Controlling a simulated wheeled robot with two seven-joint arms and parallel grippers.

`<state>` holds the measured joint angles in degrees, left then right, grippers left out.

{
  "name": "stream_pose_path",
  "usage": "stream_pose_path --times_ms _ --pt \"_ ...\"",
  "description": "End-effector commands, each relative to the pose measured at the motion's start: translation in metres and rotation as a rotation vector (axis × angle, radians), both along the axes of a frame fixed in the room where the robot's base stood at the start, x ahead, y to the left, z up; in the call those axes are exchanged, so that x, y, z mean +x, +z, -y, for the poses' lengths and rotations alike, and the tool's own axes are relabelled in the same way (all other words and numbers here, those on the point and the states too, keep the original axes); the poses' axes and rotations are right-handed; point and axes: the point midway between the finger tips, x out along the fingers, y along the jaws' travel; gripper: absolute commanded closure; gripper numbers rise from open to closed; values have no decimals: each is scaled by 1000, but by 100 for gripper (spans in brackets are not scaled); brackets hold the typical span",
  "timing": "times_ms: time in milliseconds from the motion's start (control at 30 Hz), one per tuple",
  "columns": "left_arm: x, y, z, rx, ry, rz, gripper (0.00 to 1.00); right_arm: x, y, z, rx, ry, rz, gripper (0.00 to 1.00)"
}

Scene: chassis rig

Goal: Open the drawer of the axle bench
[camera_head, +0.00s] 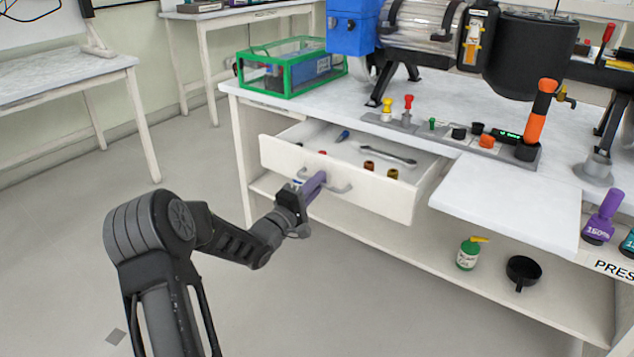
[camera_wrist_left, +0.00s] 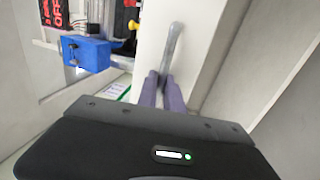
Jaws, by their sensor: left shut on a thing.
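The axle bench (camera_head: 480,130) is white, with a drawer (camera_head: 400,200) pulled out below its top at the left. A grey bar handle (camera_head: 338,188) is on the drawer's front; it also shows in the left wrist view (camera_wrist_left: 172,45). My left gripper (camera_head: 313,184) has purple fingers and is shut on the left part of this handle. In the left wrist view the fingers (camera_wrist_left: 163,92) close around the handle's near end. Inside the drawer lie a wrench (camera_head: 388,154), a blue-tipped tool (camera_head: 342,136) and several small caps. My right gripper is not in view.
A green-framed clear box (camera_head: 290,68) stands on the bench's back left. A white board (camera_head: 505,203) juts out right of the drawer. A green bottle (camera_head: 468,252) and a black funnel (camera_head: 523,270) stand on the lower shelf. The floor in front is clear.

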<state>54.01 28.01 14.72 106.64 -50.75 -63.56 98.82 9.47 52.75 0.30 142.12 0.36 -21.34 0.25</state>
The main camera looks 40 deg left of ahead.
Motion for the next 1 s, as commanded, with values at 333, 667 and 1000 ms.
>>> stream_pose_path --times_ms 333,667,1000 --pt "0 -1 0 -1 -1 -1 80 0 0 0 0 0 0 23" --pt "-3 -1 0 0 0 -1 80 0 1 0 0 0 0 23" --pt "-48 -7 1 -1 1 -3 80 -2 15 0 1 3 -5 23"
